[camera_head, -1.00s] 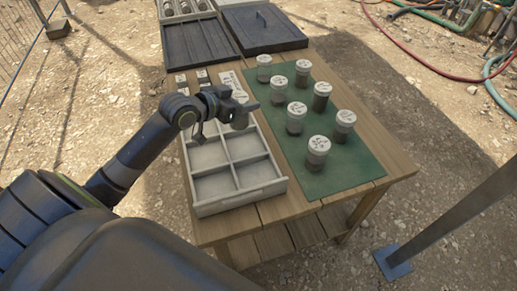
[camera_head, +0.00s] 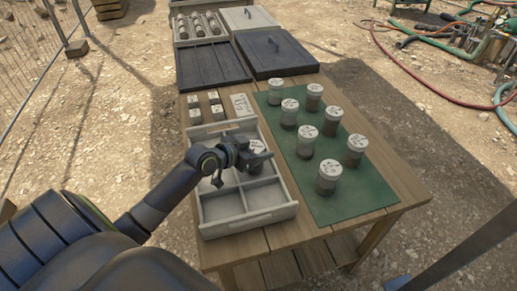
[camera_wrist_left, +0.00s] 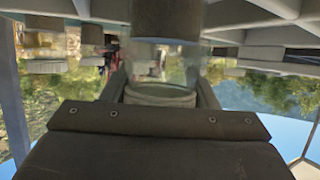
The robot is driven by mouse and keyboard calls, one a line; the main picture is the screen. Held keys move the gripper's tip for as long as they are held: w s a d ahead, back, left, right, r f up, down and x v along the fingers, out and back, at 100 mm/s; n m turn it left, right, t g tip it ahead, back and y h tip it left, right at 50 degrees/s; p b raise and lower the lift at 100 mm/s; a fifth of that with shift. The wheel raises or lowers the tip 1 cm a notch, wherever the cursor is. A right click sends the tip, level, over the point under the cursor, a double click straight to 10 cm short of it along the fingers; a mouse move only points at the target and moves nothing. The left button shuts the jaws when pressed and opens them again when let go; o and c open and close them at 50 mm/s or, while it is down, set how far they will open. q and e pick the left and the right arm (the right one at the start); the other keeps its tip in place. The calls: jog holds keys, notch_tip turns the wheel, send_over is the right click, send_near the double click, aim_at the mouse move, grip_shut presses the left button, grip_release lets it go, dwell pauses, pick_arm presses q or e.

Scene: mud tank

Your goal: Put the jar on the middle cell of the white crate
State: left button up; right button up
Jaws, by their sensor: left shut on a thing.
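A jar (camera_head: 257,146) with a pale lid is held in my left gripper (camera_head: 254,158), over the right side of the white crate (camera_head: 248,227). The crate is divided into several open cells, and the arm and gripper hide part of its middle row. I cannot tell whether the jar's base touches the cell floor. In the left wrist view the clear jar (camera_wrist_left: 160,75) sits between the two fingers of the gripper (camera_wrist_left: 160,92), its pale lid towards the palm. My right gripper is not in view.
Several similar jars (camera_head: 328,176) stand on a green mat (camera_head: 350,203) right of the crate. Small labelled blocks (camera_head: 195,116) and a card (camera_head: 242,106) lie behind it. Dark trays (camera_head: 212,66) stand at the far end. The crate's near cells are empty.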

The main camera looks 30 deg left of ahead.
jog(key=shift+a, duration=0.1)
pick_arm(q)
jog(key=shift+f, duration=0.1)
jog(key=o, duration=1.5)
jog(key=shift+c, duration=0.2)
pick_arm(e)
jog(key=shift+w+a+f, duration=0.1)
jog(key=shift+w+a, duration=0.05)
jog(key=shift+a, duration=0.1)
pick_arm(q)
jog(key=shift+s+r, duration=0.15)
jog(key=shift+r, duration=0.1)
jog(key=p+v, duration=0.1)
jog(key=v, duration=1)
jog(key=shift+s+p, duration=0.35)
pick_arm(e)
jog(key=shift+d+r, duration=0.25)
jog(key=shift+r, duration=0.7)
pick_arm(q)
jog(key=shift+a+r, duration=0.1)
